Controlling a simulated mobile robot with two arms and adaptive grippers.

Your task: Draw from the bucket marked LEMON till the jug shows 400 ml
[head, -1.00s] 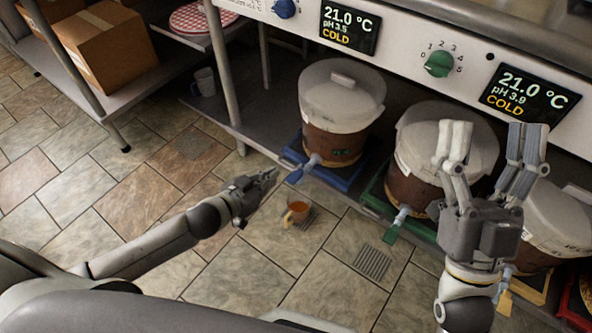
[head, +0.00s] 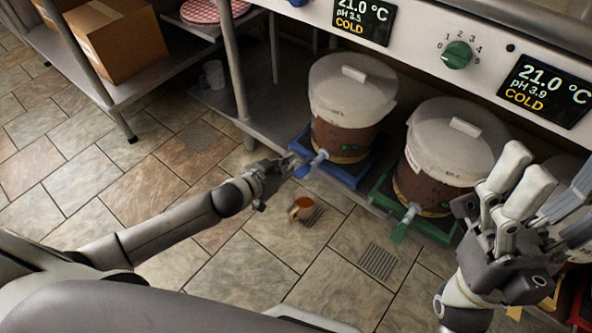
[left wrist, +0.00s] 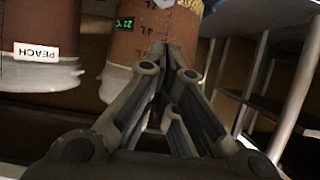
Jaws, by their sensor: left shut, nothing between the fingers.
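The left bucket (head: 341,137) has a white lid, brown contents and a blue tap (head: 313,164). The middle bucket (head: 432,185) has a green tap (head: 402,228). No LEMON mark is readable. The left wrist view, upside down, shows a bucket labelled PEACH (left wrist: 38,52) beside one with a green 21 °C strip (left wrist: 125,23). A small jug (head: 301,209) with orange-brown liquid stands on the floor below the blue tap; its level is unreadable. My left gripper (head: 292,161) is shut and empty, close beside the blue tap; contact is unclear. My right gripper (head: 540,185) is open and empty.
The buckets stand on coloured trays, blue (head: 346,172) and green (head: 440,232), on a low shelf. A control panel (head: 420,25) with a green knob (head: 456,55) is above. A mug (head: 213,74) and a cardboard box (head: 115,40) are left. Tiled floor is open in front.

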